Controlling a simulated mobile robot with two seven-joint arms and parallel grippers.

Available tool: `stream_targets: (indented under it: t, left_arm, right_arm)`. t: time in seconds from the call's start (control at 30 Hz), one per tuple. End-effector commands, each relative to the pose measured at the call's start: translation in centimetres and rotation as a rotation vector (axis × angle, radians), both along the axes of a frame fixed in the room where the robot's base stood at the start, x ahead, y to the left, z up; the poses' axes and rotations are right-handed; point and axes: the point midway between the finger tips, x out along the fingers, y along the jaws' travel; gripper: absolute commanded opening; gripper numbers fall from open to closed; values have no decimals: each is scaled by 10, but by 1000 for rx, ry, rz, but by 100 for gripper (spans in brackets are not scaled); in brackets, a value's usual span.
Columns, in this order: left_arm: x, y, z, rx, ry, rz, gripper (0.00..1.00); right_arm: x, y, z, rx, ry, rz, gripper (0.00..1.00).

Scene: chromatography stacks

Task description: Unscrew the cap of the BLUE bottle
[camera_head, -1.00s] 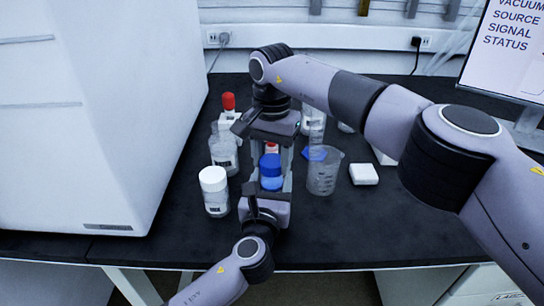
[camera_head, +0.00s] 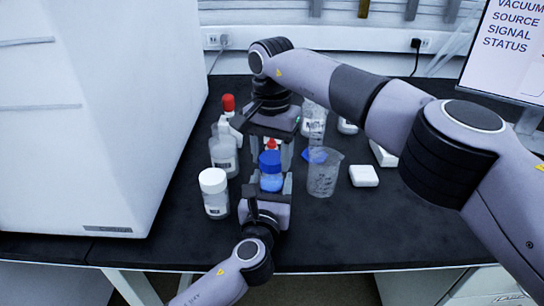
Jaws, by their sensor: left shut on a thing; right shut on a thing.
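The blue bottle (camera_head: 271,183) stands upright near the middle of the black bench, with its blue cap (camera_head: 270,159) at the top. My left gripper (camera_head: 270,191), coming from the front, is shut around the bottle's body. My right gripper (camera_head: 270,157), coming from above and behind, is shut on the blue cap, its fingers on either side. Whether the cap is seated or slightly raised cannot be told from this view. The fingers hide parts of the bottle's sides.
A white-capped bottle (camera_head: 214,193) and a clear bottle (camera_head: 223,152) stand close on the left. A beaker (camera_head: 323,176) stands close on the right, with a white box (camera_head: 364,176) beyond it. A red-capped bottle (camera_head: 228,103) is behind. The front right bench is clear.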

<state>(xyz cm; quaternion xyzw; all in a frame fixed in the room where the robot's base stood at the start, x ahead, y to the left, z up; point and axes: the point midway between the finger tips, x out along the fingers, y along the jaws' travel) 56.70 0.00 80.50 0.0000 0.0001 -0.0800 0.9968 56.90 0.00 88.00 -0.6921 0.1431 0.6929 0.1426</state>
Motion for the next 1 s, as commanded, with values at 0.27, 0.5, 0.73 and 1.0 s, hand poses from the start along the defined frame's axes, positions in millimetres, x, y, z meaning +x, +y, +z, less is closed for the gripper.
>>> stream_targets:
  t: [0.27, 0.5, 0.73, 1.0]
  left_arm:
    - [0, 1, -1, 1, 1, 1, 0]
    - [0, 0, -1, 1, 1, 1, 0]
    - [0, 0, -1, 1, 1, 1, 0]
    - [0, 0, -1, 1, 1, 1, 0]
  right_arm:
    - [0, 0, 8, 1, 0, 0, 17]
    - [0, 0, 9, 1, 0, 0, 17]
    - [0, 0, 21, 0, -2, 0, 17]
    - [0, 0, 49, 1, -1, 0, 17]
